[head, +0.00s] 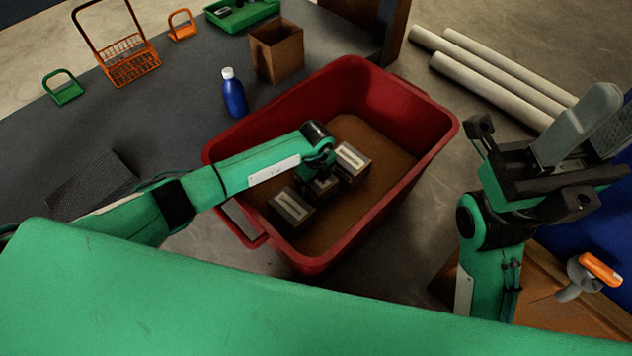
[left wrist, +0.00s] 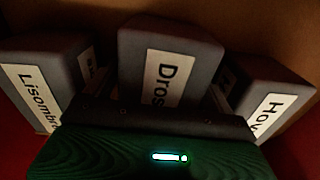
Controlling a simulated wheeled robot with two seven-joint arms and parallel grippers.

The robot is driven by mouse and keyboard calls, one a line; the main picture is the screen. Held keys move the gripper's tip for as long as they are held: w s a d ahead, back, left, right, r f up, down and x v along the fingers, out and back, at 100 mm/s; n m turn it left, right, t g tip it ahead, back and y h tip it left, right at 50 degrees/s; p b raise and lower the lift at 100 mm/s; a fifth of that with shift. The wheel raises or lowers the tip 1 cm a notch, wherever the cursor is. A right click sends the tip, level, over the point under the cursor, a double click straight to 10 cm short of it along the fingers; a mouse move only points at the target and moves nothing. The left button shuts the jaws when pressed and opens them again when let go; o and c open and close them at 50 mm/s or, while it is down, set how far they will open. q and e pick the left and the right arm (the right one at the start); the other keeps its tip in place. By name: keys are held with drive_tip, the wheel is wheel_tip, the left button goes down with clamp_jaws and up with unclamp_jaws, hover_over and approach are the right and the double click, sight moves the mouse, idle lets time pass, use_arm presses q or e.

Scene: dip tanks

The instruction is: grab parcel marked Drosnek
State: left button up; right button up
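In the left wrist view, a dark grey parcel (left wrist: 195,55) with a white label reading "Dros", the rest hidden, stands in the middle. It sits between the fingers of my left gripper (left wrist: 165,98). Whether they touch its sides cannot be made out. In the head view my left gripper (head: 318,172) reaches down into a red bin over this parcel, which it mostly covers. A parcel marked "Lisombr" (left wrist: 58,50) stands to the left in the wrist view, and one marked "Hov" (left wrist: 262,82) to the right. My right gripper (head: 590,125) is raised at the right, away from the bin; its opening is unclear.
The red bin (head: 432,115) has high walls around the parcels and a brown floor. On the dark table (head: 180,110) stand a blue bottle (head: 234,95), a brown box (head: 277,52) and an orange basket (head: 125,62). White tubes (head: 490,85) lie on the floor behind.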

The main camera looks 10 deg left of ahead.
use_arm(q)
drive_tip(key=c, duration=1)
drive_tip(key=shift+r, duration=0.1)
